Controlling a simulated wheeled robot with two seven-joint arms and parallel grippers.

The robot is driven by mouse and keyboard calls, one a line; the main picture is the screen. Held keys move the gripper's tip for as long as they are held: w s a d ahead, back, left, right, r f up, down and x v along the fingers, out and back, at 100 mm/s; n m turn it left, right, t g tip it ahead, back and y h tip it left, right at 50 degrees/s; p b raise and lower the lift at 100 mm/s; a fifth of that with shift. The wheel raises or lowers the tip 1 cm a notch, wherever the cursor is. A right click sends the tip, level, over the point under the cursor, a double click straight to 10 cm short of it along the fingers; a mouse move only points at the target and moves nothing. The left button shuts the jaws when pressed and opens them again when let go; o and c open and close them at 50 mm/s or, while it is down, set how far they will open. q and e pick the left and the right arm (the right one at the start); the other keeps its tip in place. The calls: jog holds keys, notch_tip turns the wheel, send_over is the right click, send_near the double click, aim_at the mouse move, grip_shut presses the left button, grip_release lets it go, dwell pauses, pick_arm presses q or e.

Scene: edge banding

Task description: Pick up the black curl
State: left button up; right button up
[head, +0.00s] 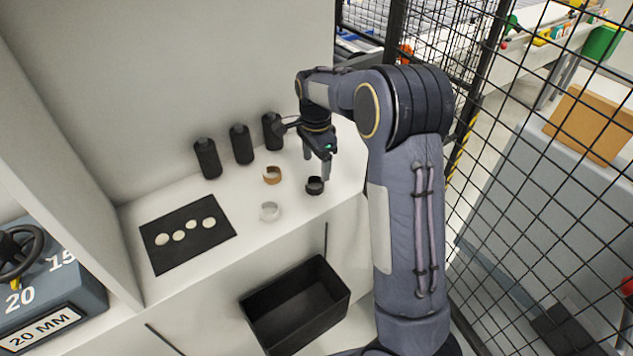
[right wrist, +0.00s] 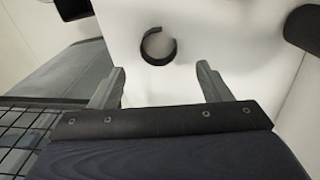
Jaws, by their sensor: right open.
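The black curl (head: 315,186) is a small dark open ring standing on the white shelf (head: 335,198), right of the other curls. In the right wrist view the black curl (right wrist: 158,46) lies beyond the fingertips, roughly centred between them, with nothing touching it. My right gripper (head: 317,165) points down just above and behind the curl in the head view. Its two fingers are apart and empty, as the right wrist view also shows (right wrist: 161,68). My left gripper is not in view.
A brown curl (head: 272,175) and a white curl (head: 269,211) stand to the left. Several black bottles (head: 242,144) line the back. A black mat (head: 165,259) with pale discs lies at left. A black bin (head: 296,305) is below. A wire fence (head: 540,150) is at right.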

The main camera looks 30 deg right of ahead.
aim_at(316, 178)
notch_tip(316, 178, down, 5)
jog(key=shift+a+r+p, duration=0.1)
jog(key=shift+r+p, duration=0.05)
jog(key=shift+p, duration=0.65)
jog(key=shift+f, duration=0.6)
jog(key=c, duration=1)
